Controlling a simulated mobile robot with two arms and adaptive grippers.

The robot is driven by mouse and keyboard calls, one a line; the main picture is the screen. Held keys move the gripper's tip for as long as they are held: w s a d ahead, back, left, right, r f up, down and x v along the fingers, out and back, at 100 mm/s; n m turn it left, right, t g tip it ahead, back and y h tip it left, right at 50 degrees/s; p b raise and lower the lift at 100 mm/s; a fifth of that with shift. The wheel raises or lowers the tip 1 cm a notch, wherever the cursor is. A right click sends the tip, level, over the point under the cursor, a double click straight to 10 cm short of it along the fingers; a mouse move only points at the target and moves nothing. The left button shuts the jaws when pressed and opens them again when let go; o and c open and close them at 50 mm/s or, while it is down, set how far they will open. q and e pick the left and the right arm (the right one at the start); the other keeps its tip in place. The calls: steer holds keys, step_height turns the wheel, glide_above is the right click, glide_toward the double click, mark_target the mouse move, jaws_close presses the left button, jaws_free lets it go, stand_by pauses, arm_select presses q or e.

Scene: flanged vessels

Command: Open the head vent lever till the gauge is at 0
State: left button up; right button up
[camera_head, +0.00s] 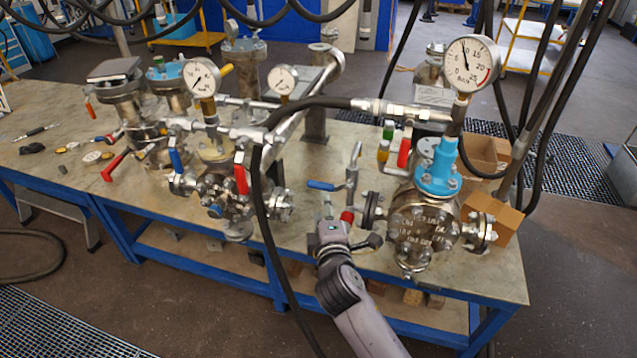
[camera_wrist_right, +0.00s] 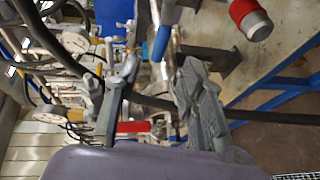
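The right vessel (camera_head: 420,228) has a blue head (camera_head: 438,168) topped by a round gauge (camera_head: 470,63). Its needle points up and slightly left, near 10. A red lever (camera_head: 404,150) hangs beside the head. A blue lever (camera_head: 322,185) sits on a bent pipe left of the vessel; I cannot tell which lever is the head vent. My right gripper (camera_head: 331,208) is just in front of the blue lever. In the wrist view its fingers (camera_wrist_right: 158,68) are apart, with the blue lever (camera_wrist_right: 162,38) showing between and beyond the tips; contact is unclear. My left gripper is not in view.
A red-capped part (camera_head: 347,216) is close beside my right gripper and shows in the wrist view (camera_wrist_right: 250,18). A black hose (camera_head: 258,190) hangs over the bench (camera_head: 95,180). Other vessels (camera_head: 225,195) stand left. Cardboard boxes (camera_head: 490,210) are at right.

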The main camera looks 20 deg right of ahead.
mark_target(320, 188)
steer(key=p+x, duration=0.1)
steer(key=x, duration=1)
steer(key=shift+f, duration=0.1)
steer(key=shift+c, duration=0.2)
jaws_close()
